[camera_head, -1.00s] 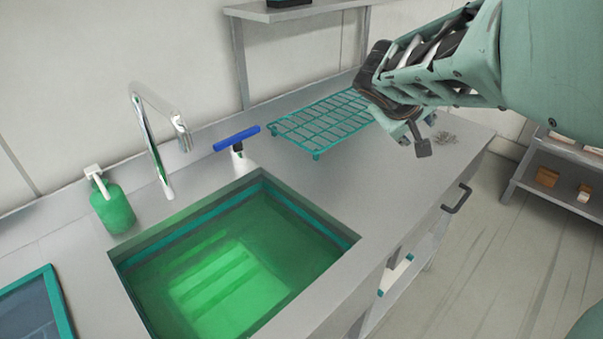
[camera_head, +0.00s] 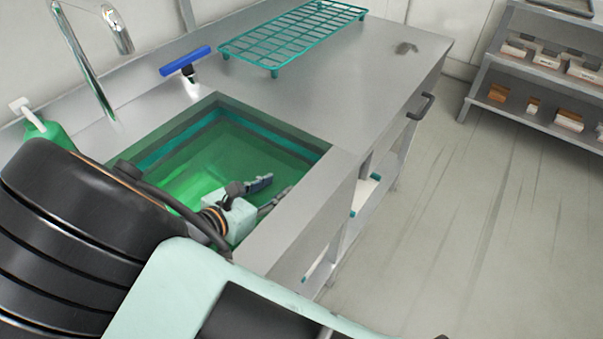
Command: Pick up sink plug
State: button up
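A steel sink (camera_head: 300,137) holds green see-through liquid (camera_head: 262,147). I cannot make out a sink plug in it; my arm and the liquid hide much of the basin. My gripper (camera_head: 279,184) is low inside the sink opening, near its right wall, pointing right. Its two fingers look apart with nothing visible between them. I cannot tell how deep the fingertips are.
A chrome faucet (camera_head: 85,62), a green soap bottle (camera_head: 45,130) and a blue-handled tool (camera_head: 185,62) stand behind the sink. Shelves (camera_head: 530,118) stand right, beyond clear floor.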

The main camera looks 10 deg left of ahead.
aim_at(293, 181)
jog(key=x, duration=0.3)
jog(key=shift+w+d, duration=0.1)
jog(key=x, duration=0.2)
jog(key=b+x, duration=0.1)
jog(key=x, duration=0.1)
jog(key=shift+d+f, duration=0.15)
jog(key=shift+d, duration=0.25)
jog(key=shift+w+d+f, duration=0.15)
jog(key=shift+w, duration=0.25)
grip_shut()
